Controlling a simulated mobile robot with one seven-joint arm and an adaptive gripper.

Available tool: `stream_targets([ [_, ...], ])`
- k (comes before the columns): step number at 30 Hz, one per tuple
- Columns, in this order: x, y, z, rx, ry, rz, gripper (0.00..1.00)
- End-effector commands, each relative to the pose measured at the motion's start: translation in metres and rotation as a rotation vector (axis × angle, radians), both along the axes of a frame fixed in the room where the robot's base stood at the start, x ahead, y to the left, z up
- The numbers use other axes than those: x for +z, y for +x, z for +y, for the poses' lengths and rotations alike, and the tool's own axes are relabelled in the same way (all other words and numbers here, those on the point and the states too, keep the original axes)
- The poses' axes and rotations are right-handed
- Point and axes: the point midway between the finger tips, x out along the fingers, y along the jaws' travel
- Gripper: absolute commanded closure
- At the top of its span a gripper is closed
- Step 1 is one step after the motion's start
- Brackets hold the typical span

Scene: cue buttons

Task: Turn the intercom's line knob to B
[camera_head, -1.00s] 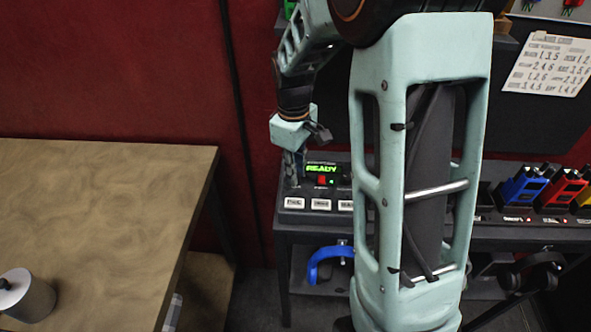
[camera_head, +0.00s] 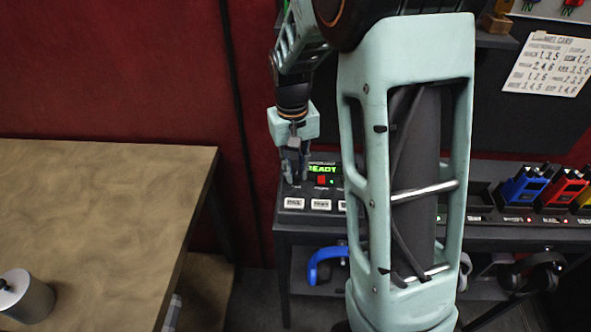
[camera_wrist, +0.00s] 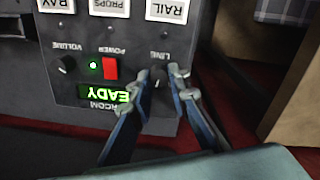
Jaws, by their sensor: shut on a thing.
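The intercom is a dark box (camera_head: 340,207) with a green "READY" display, a red power button and white labelled buttons. It shows upside down in the wrist view (camera_wrist: 82,75). My gripper (camera_head: 293,178) is at its left end. In the wrist view my gripper (camera_wrist: 168,76) has its two fingers around the line knob, just under the word "LINE", and is shut on it. The fingers hide most of the knob, so I cannot tell which letter it points to.
A volume knob (camera_wrist: 65,64) and the red power button (camera_wrist: 110,68) sit beside the line knob. A wooden table (camera_head: 95,215) with a grey canister (camera_head: 28,300) is at the left. Blue (camera_head: 525,186) and red (camera_head: 565,188) radios stand at the right.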

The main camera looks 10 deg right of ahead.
Motion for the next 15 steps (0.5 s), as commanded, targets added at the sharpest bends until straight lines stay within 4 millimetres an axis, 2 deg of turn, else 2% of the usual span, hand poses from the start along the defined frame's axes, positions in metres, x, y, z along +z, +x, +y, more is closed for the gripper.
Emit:
stream_targets([
  [6, 0.0006, 0.0004, 0.0000, -0.159, 0.000, 0.000, 1.00],
  [15, 0.0005, 0.0005, -0.0003, -0.288, 0.000, -0.001, 1.00],
])
